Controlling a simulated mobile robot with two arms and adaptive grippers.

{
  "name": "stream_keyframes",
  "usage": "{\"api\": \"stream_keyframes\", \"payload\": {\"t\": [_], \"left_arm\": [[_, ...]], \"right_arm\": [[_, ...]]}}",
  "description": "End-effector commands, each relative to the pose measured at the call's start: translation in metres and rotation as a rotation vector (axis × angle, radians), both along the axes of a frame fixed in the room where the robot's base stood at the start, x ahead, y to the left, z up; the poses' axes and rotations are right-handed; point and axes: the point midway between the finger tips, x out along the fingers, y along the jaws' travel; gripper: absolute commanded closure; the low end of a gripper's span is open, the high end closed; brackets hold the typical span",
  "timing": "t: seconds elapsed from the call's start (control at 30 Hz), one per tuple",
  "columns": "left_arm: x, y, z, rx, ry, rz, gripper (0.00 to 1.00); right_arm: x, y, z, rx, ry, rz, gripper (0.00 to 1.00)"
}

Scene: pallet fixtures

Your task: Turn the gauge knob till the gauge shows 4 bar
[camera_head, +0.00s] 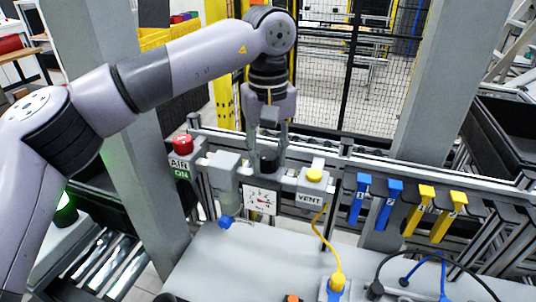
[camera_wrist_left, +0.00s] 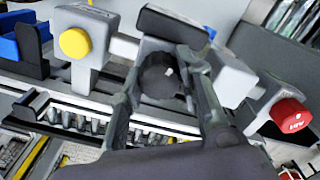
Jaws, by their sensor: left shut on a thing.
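The black gauge knob (camera_head: 268,153) stands on top of the unit behind the white gauge (camera_head: 260,200). My left gripper (camera_head: 267,161) points down with one finger on each side of the knob, shut on it. My right gripper is not in view.
A red button (camera_head: 182,144) above the "AIR ON" label stands left of the gauge. A yellow button (camera_head: 314,175) tops the "VENT" box on the right. Blue and yellow clips (camera_head: 420,205) hang farther right. The grey table (camera_head: 235,265) is largely clear in front.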

Motion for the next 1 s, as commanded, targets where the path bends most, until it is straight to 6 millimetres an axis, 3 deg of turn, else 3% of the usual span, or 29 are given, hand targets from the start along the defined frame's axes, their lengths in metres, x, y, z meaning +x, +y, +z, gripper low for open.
{"api": "stream_keyframes", "payload": {"t": [0.7, 1.0], "left_arm": [[0.001, 0.0, 0.001, -0.002, -0.003, 0.641, 0.96], [0.001, 0.0, 0.001, -0.002, -0.002, 0.826, 0.96]], "right_arm": [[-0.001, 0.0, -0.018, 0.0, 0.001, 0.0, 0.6], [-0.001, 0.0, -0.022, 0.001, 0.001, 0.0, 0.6]]}}
